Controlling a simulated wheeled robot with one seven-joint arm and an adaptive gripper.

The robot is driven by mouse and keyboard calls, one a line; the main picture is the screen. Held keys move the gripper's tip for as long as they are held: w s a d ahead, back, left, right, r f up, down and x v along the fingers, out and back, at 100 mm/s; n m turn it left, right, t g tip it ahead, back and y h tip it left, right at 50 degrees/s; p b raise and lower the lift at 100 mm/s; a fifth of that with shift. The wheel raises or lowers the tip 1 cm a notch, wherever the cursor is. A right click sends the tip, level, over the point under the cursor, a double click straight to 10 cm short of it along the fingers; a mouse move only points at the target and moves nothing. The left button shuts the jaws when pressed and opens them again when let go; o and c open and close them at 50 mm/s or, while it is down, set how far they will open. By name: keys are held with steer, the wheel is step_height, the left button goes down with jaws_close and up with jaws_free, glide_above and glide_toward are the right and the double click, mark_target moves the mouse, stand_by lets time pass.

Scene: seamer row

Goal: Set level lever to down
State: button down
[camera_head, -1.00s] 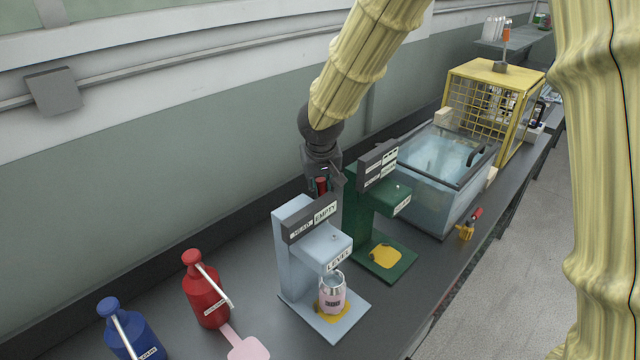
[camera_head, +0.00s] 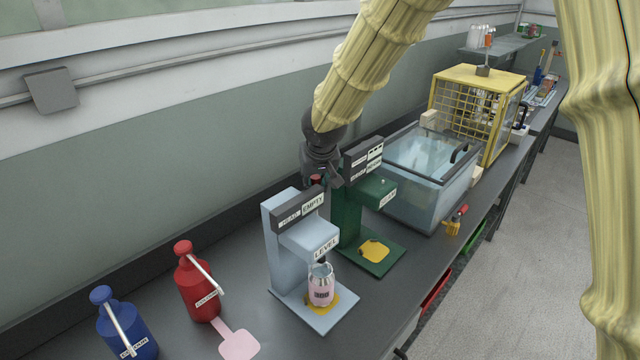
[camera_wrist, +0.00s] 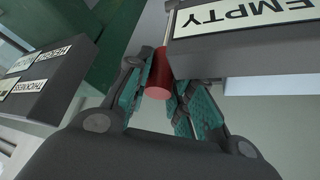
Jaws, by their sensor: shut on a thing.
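The light-blue level machine (camera_head: 280,240) stands on the bench with a "LEVEL" label on its front and an "EMPTY" plate (camera_wrist: 245,14) on its head. The level lever's red knob (camera_wrist: 159,76) sits behind the head. My gripper (camera_head: 318,176) reaches down there. In the wrist view its teal-padded fingers (camera_wrist: 158,88) lie on both sides of the red knob, shut on it. Most of the lever below the knob is hidden.
A green machine (camera_head: 346,215) stands close on the right of my gripper. Beyond it are a clear tank (camera_head: 430,195) and a yellow cage (camera_head: 478,80). A red bottle (camera_head: 196,285) and a blue bottle (camera_head: 128,330) stand at the left. The wall runs behind.

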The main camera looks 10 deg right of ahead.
steer(key=c, duration=1.3)
jaws_free()
steer(key=shift+w, duration=0.15)
steer(key=shift+o, duration=0.2)
steer(key=shift+a, duration=0.15)
steer(key=shift+r, duration=0.15)
steer(key=shift+r, duration=0.2)
steer(key=v, duration=1.1)
steer(key=shift+s+r, duration=0.1)
steer(key=shift+s, duration=0.2)
